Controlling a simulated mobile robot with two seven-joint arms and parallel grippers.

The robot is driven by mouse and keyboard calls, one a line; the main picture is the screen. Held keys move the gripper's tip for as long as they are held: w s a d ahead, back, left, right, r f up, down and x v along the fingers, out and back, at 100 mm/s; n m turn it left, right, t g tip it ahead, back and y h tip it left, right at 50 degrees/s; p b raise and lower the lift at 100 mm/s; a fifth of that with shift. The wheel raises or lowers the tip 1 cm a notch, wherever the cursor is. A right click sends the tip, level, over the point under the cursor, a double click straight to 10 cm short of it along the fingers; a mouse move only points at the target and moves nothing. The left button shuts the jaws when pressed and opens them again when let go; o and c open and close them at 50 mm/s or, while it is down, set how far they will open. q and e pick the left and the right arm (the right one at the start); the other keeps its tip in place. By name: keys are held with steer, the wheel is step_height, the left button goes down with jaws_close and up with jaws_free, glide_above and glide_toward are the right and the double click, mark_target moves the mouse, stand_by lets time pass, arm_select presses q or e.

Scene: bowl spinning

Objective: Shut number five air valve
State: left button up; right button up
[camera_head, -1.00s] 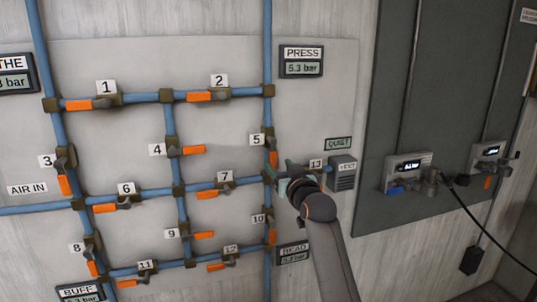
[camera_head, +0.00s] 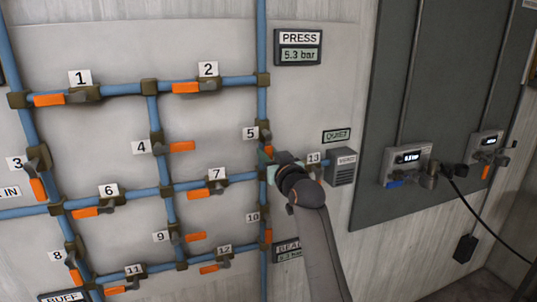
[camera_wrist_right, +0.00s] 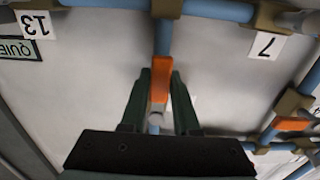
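The number five valve (camera_head: 264,133) sits on the right vertical blue pipe, beside the white label 5 (camera_head: 250,133). Its orange handle (camera_wrist_right: 161,72) points along the pipe. In the head view my right gripper (camera_head: 266,160) is at this handle and hides most of it. In the right wrist view, which is upside down, the two green fingers of my right gripper (camera_wrist_right: 160,88) stand on either side of the handle. The fingers look apart, with a narrow gap beside the handle; firm contact does not show. My left gripper is out of view.
Valve 7 (camera_head: 216,185) is left of my right gripper and valve 10 (camera_head: 265,220) is below it. Label 13 (camera_head: 314,158) and a grey vented box (camera_head: 341,168) are close on the right. The PRESS gauge (camera_head: 298,47) reads 5.3 bar.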

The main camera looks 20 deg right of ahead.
jaws_close()
steer(key=shift+r, duration=0.1)
stand_by(0.8)
